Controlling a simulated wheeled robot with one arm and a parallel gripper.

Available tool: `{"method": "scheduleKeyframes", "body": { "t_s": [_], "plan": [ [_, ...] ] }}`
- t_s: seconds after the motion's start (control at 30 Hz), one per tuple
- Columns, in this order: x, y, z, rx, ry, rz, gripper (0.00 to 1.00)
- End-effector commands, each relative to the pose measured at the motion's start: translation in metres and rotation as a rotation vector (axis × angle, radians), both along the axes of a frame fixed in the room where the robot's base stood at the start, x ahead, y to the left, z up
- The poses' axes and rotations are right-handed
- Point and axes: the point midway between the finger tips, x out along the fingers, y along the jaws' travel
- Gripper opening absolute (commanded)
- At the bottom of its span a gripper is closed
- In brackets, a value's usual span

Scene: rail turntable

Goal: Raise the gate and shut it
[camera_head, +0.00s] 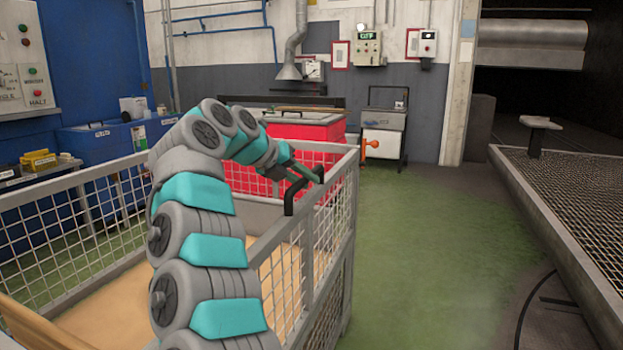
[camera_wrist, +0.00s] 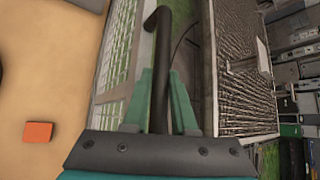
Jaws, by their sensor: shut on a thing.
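The gate (camera_head: 325,218) is the grey-framed mesh panel on the right side of a wire-mesh crate in the head view. It looks upright, and I cannot tell whether it is fully shut or latched. A black bent handle (camera_head: 289,197) stands at its top rail. My gripper (camera_head: 305,175) is at this handle, above the rail. In the wrist view the black handle (camera_wrist: 159,75) runs between the two green fingers of my gripper (camera_wrist: 162,100), which are shut on it. The gate's mesh (camera_wrist: 119,45) shows to the left of the handle there.
The crate's tan floor (camera_head: 110,305) holds an orange block (camera_wrist: 38,132), seen in the wrist view. A red bin (camera_head: 305,130) stands behind the crate. A mesh-topped platform (camera_head: 580,190) is at the right. Green floor (camera_head: 430,240) between crate and platform is clear.

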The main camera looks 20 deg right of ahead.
Motion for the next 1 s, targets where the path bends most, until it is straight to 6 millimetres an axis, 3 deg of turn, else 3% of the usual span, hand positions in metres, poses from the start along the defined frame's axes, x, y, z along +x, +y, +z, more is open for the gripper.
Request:
{"method": "scheduleKeyframes", "body": {
  "t_s": [0.47,0.5,0.7,1.0],
  "plan": [
    [0.0026,0.0069,-0.0055,-0.001,0.009,0.010,0.00],
    [0.0025,0.0069,-0.0055,-0.001,0.009,0.010,0.29],
    [0.0020,0.0060,-0.0044,-0.001,0.008,0.008,0.52],
    [0.0011,0.0053,-0.0022,-0.002,0.006,0.005,0.55]
  ]
}}
